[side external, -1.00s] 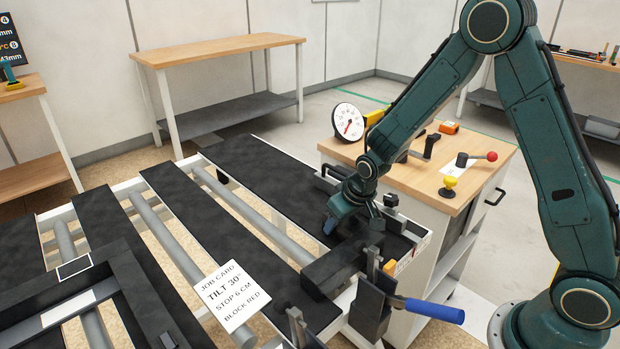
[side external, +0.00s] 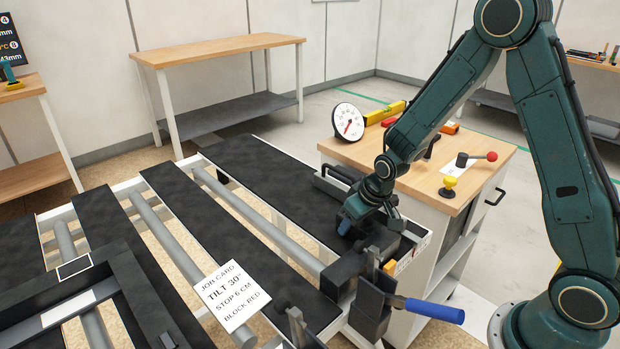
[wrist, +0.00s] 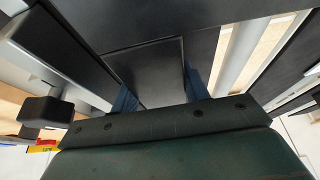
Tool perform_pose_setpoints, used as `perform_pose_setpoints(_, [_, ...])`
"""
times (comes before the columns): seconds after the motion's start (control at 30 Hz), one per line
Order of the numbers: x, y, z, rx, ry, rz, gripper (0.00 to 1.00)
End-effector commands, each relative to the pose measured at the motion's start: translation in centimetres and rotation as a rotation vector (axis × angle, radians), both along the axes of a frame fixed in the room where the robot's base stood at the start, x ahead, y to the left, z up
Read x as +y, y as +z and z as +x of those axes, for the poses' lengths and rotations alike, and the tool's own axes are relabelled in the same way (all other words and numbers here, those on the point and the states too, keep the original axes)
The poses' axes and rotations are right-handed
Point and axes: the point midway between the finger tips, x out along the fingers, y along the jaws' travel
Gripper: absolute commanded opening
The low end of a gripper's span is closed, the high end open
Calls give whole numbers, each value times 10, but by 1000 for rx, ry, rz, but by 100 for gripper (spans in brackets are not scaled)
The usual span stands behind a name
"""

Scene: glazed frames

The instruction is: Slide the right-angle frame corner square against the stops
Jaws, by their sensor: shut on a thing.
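The frame corner is a dark grey, bar-like piece (side external: 343,268) lying at the right end of the slatted table, beside the clamp. My gripper (side external: 347,226) is low over the right-hand black slat. In the wrist view its two blue fingers (wrist: 158,92) stand on either side of a flat dark piece (wrist: 150,65), shut on it. My gripper and arm hide part of the corner in the side view. Dark upright stop-like blocks (side external: 384,242) stand just right of the corner's near end. I cannot tell whether they touch.
A blue-handled clamp (side external: 430,310) juts out at the table's near right edge. A job card (side external: 228,295) and a black frame (side external: 118,265) lie to the left. A wooden-topped cabinet (side external: 490,160) with a dial gauge (side external: 348,122) and a red-knobbed lever (side external: 490,156) stands behind.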

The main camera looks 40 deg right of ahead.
Motion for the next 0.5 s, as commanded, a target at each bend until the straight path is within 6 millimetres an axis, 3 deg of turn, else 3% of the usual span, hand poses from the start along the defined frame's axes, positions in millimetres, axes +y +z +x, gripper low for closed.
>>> perform_pose_setpoints(0.5, [-13,0,-13,-1,11,0,27])
